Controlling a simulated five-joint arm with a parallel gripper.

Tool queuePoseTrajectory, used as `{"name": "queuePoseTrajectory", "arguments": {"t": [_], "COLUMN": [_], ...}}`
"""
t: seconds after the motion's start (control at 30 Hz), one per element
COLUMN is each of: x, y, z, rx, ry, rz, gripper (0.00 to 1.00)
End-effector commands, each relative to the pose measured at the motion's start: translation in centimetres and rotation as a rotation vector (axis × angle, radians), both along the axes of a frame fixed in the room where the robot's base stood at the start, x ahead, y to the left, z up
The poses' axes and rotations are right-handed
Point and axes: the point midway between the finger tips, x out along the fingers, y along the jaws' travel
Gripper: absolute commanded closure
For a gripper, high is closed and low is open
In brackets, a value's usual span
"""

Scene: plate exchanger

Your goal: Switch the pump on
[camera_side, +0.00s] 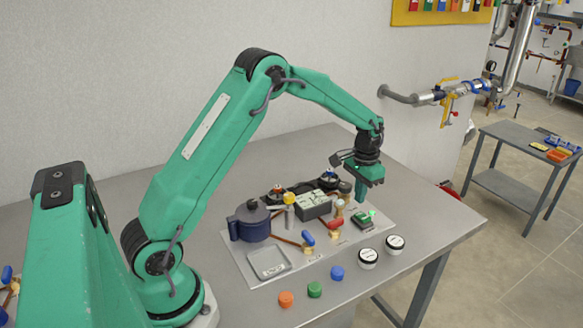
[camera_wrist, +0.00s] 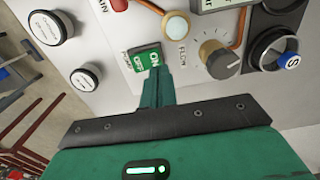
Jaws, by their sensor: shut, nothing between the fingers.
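The pump switch (camera_wrist: 139,62) is a green rocker marked ON and OFF, beside the word PUMP on the pale panel in the wrist view. In the side view the switch (camera_side: 361,221) sits at the right part of the panel, with a small green glow at its right edge. In the side view my gripper (camera_side: 361,198) points down just above the switch. I cannot tell whether the tips touch it or which way the rocker is tilted.
A FLOW knob (camera_wrist: 216,56) stands close right of my fingertips. Two white-lidded round pots (camera_side: 368,258) (camera_side: 395,243) stand at the panel's right. A red-handled valve (camera_side: 335,223) and a dark blue pot (camera_side: 253,222) are on the panel. Coloured caps (camera_side: 315,290) lie in front.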

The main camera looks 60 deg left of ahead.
Motion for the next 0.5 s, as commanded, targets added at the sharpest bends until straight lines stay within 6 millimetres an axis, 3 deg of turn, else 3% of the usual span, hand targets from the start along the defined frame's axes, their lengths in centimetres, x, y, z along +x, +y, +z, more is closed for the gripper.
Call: {"name": "queuePoseTrajectory", "arguments": {"t": [0.5], "x": [0.0], "y": [0.0], "z": [2.9], "rx": [0.0], "ry": [-0.002], "rz": [0.0], "gripper": [1.0]}}
